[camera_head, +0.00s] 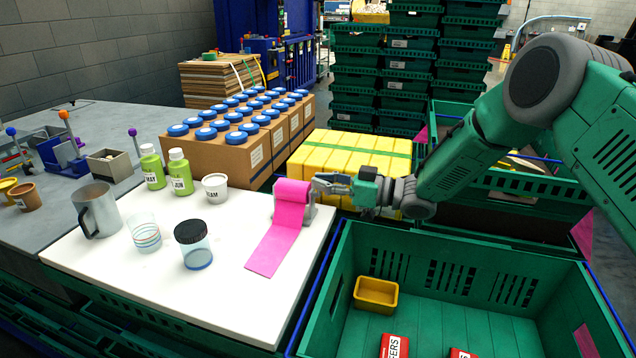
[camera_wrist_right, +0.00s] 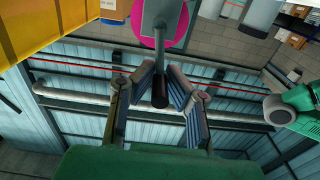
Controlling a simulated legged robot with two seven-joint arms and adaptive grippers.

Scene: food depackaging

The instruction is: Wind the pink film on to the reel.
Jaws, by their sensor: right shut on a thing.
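The pink film (camera_head: 273,248) hangs from a reel (camera_head: 308,214) near the right edge of the white tabletop, with a long tail lying flat toward the front. Pink film is also wound around the top of the reel. In the right wrist view the reel's grey side plate (camera_wrist_right: 160,14) stands before a pink disc-shaped edge, with a black crank handle (camera_wrist_right: 160,91) below it. My right gripper (camera_head: 319,184) is at the reel's right side, its fingers (camera_wrist_right: 159,80) shut on the crank handle. My left gripper is not in view.
The white tabletop (camera_head: 190,308) holds a metal mug (camera_head: 96,211), jars, a white tub (camera_head: 215,187) and two green bottles. A box of blue-capped jars (camera_head: 215,155) and a yellow strapped pack (camera_head: 330,160) stand behind. A green crate (camera_head: 450,248) is at the front right.

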